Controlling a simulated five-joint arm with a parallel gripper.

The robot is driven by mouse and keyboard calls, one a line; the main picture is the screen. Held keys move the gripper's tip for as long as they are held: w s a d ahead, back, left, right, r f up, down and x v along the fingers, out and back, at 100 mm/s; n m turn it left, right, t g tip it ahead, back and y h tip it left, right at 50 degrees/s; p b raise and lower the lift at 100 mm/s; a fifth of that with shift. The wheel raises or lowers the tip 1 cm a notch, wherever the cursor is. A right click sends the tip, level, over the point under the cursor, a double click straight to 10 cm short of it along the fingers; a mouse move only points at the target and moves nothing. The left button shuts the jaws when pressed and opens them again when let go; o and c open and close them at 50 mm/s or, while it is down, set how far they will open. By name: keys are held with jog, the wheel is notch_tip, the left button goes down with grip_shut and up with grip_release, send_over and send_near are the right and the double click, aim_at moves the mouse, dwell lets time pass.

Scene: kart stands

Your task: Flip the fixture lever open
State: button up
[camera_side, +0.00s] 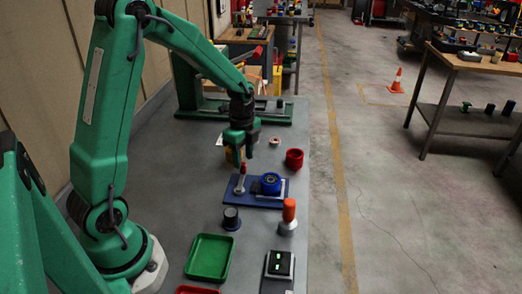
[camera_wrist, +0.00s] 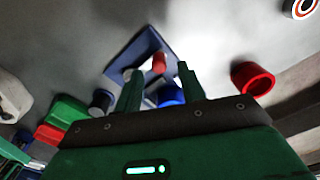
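The fixture is a blue plate (camera_side: 235,201) on the grey bench, with a blue round part (camera_side: 270,183) on its right. Its lever (camera_side: 241,178), with a red tip, stands roughly upright on the plate's left. My gripper (camera_side: 239,158) points down just above the lever. In the wrist view the two green fingers of my gripper (camera_wrist: 158,72) are apart, and the lever's red tip (camera_wrist: 159,62) shows between them. The blue round part (camera_wrist: 171,95) is partly hidden by a finger. I cannot tell whether a finger touches the lever.
A red cup (camera_side: 294,158) stands behind and right of the fixture. A dark knob (camera_side: 231,219) and an orange-handled piece (camera_side: 289,213) stand in front. A yellow block is partly behind my gripper.

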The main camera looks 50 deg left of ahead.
aim_at(244, 165)
jog(key=shift+r, duration=2.2)
jog(key=shift+s+d+r+n, duration=0.2)
jog(key=shift+d+r+n, duration=0.1)
jog(key=shift+r, duration=0.25)
jog(key=s+d+r+n+t, duration=0.2)
jog(key=s+d+r+n, duration=0.3)
jog(key=s+r+n, duration=0.1)
jog(key=s+d+r+n+t, duration=0.3)
jog(key=s+r+n, duration=0.3)
jog(key=s+n, duration=0.2)
jog(key=shift+s+d+r+t, duration=0.2)
jog(key=shift+s+d+t, duration=0.1)
jog(key=shift+s+d, duration=0.7)
jog(key=shift+s+a, duration=0.1)
